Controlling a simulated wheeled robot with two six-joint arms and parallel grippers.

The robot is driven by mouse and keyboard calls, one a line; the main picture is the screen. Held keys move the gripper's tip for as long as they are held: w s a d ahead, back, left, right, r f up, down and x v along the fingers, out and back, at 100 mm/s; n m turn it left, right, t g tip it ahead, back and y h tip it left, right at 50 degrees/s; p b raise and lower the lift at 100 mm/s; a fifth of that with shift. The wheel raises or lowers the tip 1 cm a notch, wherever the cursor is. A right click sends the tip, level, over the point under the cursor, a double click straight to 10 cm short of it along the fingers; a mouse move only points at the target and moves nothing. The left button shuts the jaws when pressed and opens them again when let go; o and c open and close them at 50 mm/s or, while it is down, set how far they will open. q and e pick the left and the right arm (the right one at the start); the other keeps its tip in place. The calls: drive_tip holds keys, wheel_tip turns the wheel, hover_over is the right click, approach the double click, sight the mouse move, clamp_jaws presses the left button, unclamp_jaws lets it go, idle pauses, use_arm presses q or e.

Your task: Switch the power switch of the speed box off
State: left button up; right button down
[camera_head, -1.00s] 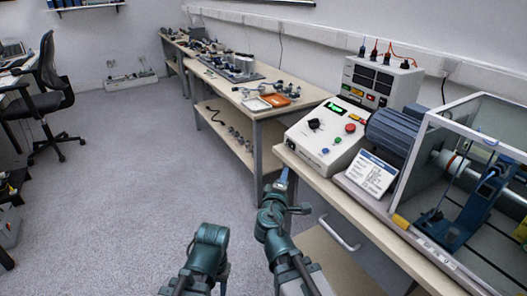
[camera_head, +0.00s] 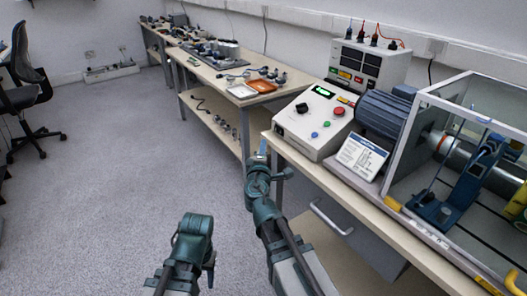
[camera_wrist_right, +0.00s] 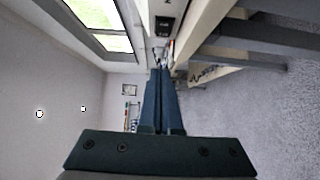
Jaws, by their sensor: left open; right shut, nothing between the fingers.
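The speed box (camera_head: 310,125) is a white sloped control box with a green lit display, a black knob and coloured buttons, at the near table's left end. A small dark part, apparently its power switch (camera_head: 279,131), is on its left side. In the right wrist view a black switch (camera_wrist_right: 164,25) shows on a pale surface beyond the fingertips. My right gripper (camera_head: 262,147) is shut and empty, just left of and below the box, apparently apart from it. It also shows in the right wrist view (camera_wrist_right: 161,72). My left gripper (camera_head: 208,266) is low over the floor, mostly hidden by its arm.
A blue motor (camera_head: 385,112) and a clear-walled enclosure (camera_head: 470,150) stand right of the box, with a printed card (camera_head: 362,156) in front. A meter unit (camera_head: 370,62) is behind. The table edge (camera_head: 300,165) lies beside my right arm. Open floor (camera_head: 110,160) is at left.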

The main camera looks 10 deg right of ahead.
sight(273, 142)
drive_tip(key=w+d, duration=0.1)
drive_tip(key=w, duration=0.1)
drive_tip(key=w+d, duration=0.1)
drive_tip(key=w, duration=0.1)
drive_tip(key=w+d, duration=0.2)
drive_tip(key=shift+w+d, duration=0.25)
drive_tip(key=shift+d, duration=0.3)
